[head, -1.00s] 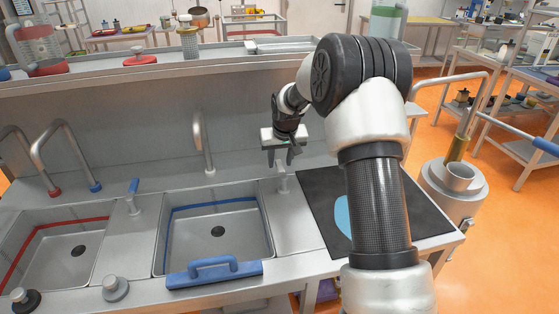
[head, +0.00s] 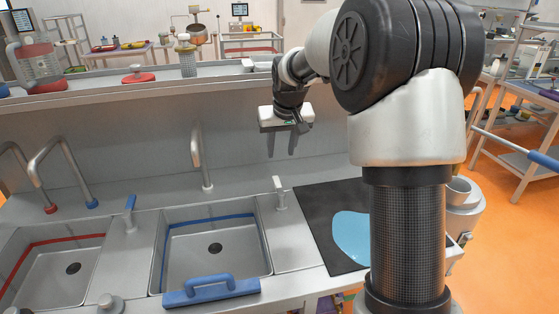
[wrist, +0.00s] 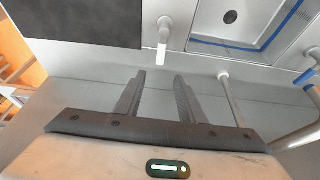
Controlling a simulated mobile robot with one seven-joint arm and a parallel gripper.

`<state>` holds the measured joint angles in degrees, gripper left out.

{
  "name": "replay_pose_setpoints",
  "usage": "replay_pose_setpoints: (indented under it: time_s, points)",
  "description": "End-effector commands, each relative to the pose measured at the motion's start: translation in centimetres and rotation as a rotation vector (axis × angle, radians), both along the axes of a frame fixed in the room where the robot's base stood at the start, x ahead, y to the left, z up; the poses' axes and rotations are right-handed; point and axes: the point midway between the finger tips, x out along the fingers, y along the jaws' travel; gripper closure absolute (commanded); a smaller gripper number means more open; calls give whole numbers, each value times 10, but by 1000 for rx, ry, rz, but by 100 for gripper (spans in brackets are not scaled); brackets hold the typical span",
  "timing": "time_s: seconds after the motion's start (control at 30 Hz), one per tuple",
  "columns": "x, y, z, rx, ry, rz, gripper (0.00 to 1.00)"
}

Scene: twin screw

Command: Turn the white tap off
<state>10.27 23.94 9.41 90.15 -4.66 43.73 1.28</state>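The white tap handle (head: 280,193) stands on the counter just right of the blue-lined sink, its white lever on a short post. It also shows in the wrist view (wrist: 163,40), ahead of my fingers. My gripper (head: 282,146) is open and empty, above and behind the handle near the back wall, with a clear gap to it. In the wrist view my gripper's two fingers (wrist: 160,78) are apart with nothing between them. A pale grey spout (head: 201,157) rises behind the blue-lined sink.
A blue-handled tap (head: 130,212) stands between the blue-lined sink (head: 258,235) and the red-lined sink (head: 98,265). A blue grip board (head: 212,291) lies at the front edge. A black mat (head: 318,216) with a light blue patch (head: 352,237) lies right of the white handle.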

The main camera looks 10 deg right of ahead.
Motion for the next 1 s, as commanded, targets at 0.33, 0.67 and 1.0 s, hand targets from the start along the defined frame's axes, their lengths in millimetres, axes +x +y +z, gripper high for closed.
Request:
replay_pose_setpoints:
  time_s: [0.33, 0.67, 1.0]
  points:
    - [-10, 0, 25, 0, 1, -1, 64]
    - [-16, 1, 32, -4, -3, 1, 64]
    - [-139, 17, 123, -43, -38, 12, 64]
